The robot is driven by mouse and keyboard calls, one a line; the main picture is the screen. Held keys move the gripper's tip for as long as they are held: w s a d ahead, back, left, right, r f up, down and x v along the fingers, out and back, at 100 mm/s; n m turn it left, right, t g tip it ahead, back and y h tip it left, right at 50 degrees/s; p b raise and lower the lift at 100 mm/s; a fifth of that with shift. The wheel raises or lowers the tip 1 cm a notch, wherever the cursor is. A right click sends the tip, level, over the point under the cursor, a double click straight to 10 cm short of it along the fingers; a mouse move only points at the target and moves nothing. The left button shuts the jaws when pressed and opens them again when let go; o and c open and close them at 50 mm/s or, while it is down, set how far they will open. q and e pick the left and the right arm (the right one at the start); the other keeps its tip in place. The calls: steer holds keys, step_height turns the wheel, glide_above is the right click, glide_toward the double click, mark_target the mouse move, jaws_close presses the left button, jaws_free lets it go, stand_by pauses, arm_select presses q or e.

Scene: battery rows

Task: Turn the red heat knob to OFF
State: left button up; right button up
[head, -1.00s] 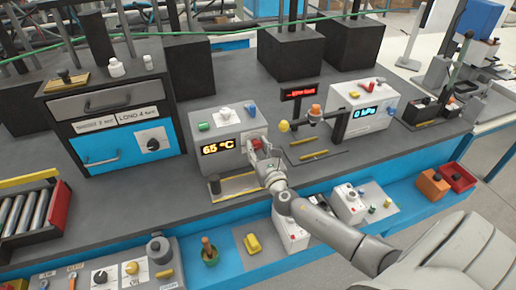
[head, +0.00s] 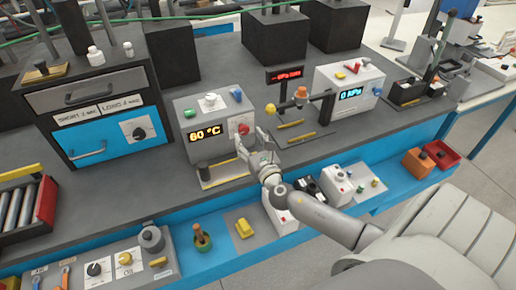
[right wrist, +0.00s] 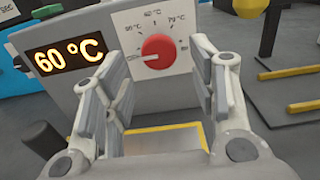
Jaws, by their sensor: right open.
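The red heat knob (head: 244,128) is on the front of a grey heater box (head: 208,151) with an orange display (head: 205,132) that reads 60 °C. In the right wrist view the knob (right wrist: 158,51) sits on a pale dial plate with temperature marks. A small light mark is on the knob's left side; I cannot read an OFF label. My right gripper (head: 252,142) is just in front of the knob. Its two fingers (right wrist: 160,88) are open, one on each side of the knob in the picture, with nothing between them. My left gripper is not in view.
A yellow-edged plate (head: 222,176) lies in front of the heater. A blue-drawer cabinet (head: 105,141) stands left. A stand with an orange knob (head: 301,93) and a box reading 0 kPa (head: 351,95) are right. A blue shelf (head: 215,254) with small parts runs along the front.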

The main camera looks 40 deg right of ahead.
steer(key=v, duration=0.8)
steer(key=shift+s, duration=0.2)
